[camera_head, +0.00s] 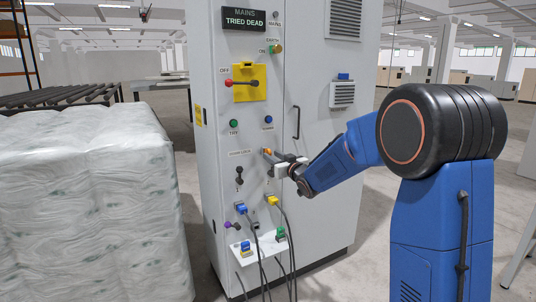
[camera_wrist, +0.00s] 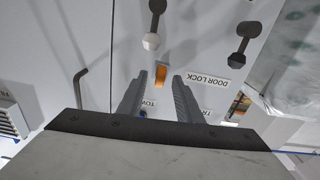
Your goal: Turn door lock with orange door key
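The orange door key (camera_head: 267,152) stands out from the front of a tall grey cabinet, to the right of the DOOR LOCK label (camera_head: 240,153). In the wrist view, which is upside down, the orange key (camera_wrist: 160,75) shows between the tips of my two fingers, with the DOOR LOCK label (camera_wrist: 208,80) to its right. My gripper (camera_head: 274,157) is at the cabinet front by the key; in the wrist view my gripper (camera_wrist: 160,77) is open, with a gap visible on both sides of the key. The lock behind the key is mostly hidden.
A door handle (camera_head: 296,122) is to the right. Cables hang from blue and yellow plugs (camera_head: 273,200) lower down. A wrapped pallet (camera_head: 90,205) stands at left.

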